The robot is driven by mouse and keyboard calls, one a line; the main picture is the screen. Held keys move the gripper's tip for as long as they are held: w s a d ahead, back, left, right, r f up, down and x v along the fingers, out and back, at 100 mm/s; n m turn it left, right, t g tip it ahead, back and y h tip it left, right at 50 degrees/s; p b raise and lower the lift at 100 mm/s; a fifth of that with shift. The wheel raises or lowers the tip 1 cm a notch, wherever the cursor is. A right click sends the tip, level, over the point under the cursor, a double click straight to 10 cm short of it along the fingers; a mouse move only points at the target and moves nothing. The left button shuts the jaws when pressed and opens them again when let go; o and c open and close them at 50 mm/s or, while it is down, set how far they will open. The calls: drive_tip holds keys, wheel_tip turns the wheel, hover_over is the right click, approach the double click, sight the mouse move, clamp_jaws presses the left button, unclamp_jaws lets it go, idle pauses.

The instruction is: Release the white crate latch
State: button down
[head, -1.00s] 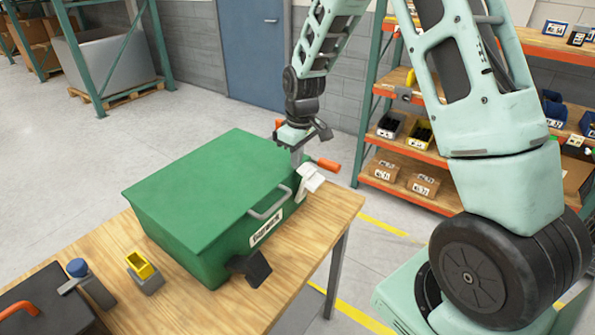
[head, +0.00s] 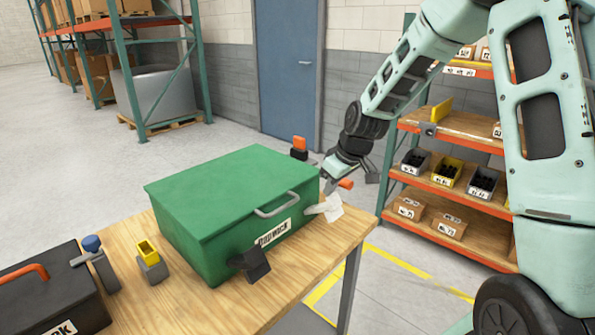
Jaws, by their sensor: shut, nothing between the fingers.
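The white latch (head: 333,209) is on the right end of the front of the green crate (head: 215,200). Its flap sticks out from the crate wall, over the table edge in the picture. My gripper (head: 326,187) is shut and empty, with its tips pointing down just above and behind the white latch. I cannot tell whether they touch it. A black latch (head: 254,263) is at the left end of the crate's front and also sticks out. The crate lid is down, with a grey handle (head: 277,206) and a label on the front.
The crate stands on a wooden table (head: 215,310). Orange-tipped parts (head: 299,143) (head: 345,184) show behind and right of the crate, near my gripper. A black case (head: 60,300), a blue-knobbed part (head: 95,255) and a yellow-topped block (head: 149,258) are at left. Shelves (head: 460,190) stand behind right.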

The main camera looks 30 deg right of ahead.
sight(326, 205)
drive_tip(key=shift+s+d+f, duration=0.15)
drive_tip(key=shift+s+f, duration=0.35)
drive_tip(key=shift+s, duration=0.05)
drive_tip(key=shift+f, duration=0.1)
drive_tip(key=r+p, duration=0.1)
drive_tip(key=w+r+p, duration=0.1)
drive_tip(key=r, duration=0.1)
drive_tip(key=w+r+p, duration=0.1)
drive_tip(key=shift+w+a+r, duration=0.15)
drive_tip(key=shift+a+r, duration=0.05)
drive_tip(key=shift+a, duration=0.15)
drive_tip(key=shift+d+r+b, duration=0.15)
drive_tip(key=shift+r+b, duration=0.15)
drive_tip(key=shift+b, duration=0.15)
drive_tip(key=s+d+r+b, duration=0.1)
drive_tip(key=s+r, duration=0.4)
drive_tip(key=r, duration=0.1)
drive_tip(key=shift+s+d+r, duration=0.35)
drive_tip(key=shift+r, duration=0.05)
